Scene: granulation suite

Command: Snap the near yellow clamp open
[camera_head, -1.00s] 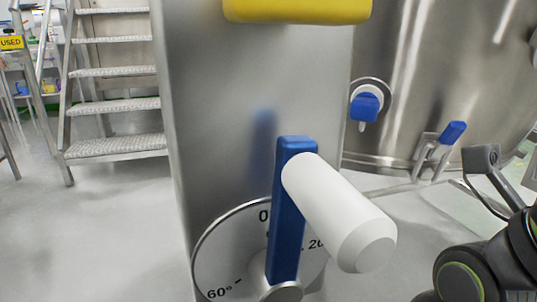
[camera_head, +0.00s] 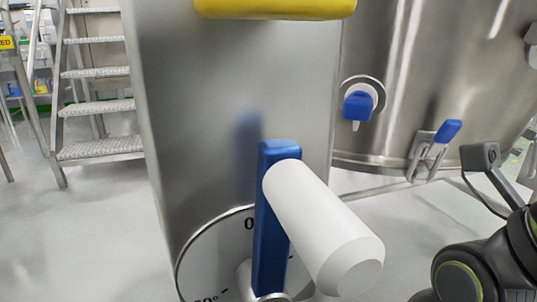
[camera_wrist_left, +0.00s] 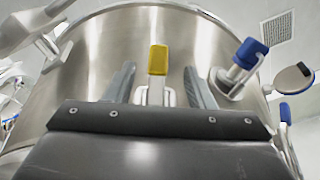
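A clamp with a yellow-tipped lever (camera_wrist_left: 157,60) stands upright against the steel vessel in the left wrist view. My left gripper (camera_wrist_left: 159,78) is open, with one finger on each side of the lever. The lever shows between the fingers, and a gap is visible on both sides; I cannot tell how far ahead of the fingertips it is. The lower part of the clamp is hidden behind the gripper body. My left gripper does not show in the head view. My right arm enters at the lower right of the head view, but its gripper fingers are not seen.
In the head view, a steel column carries a yellow bar (camera_head: 275,8), a blue lever (camera_head: 270,225) with a white handle (camera_head: 322,230), and an angle dial (camera_head: 205,262). Blue-handled fittings (camera_head: 358,106) sit on the vessel (camera_head: 425,70). Metal steps (camera_head: 98,108) stand left.

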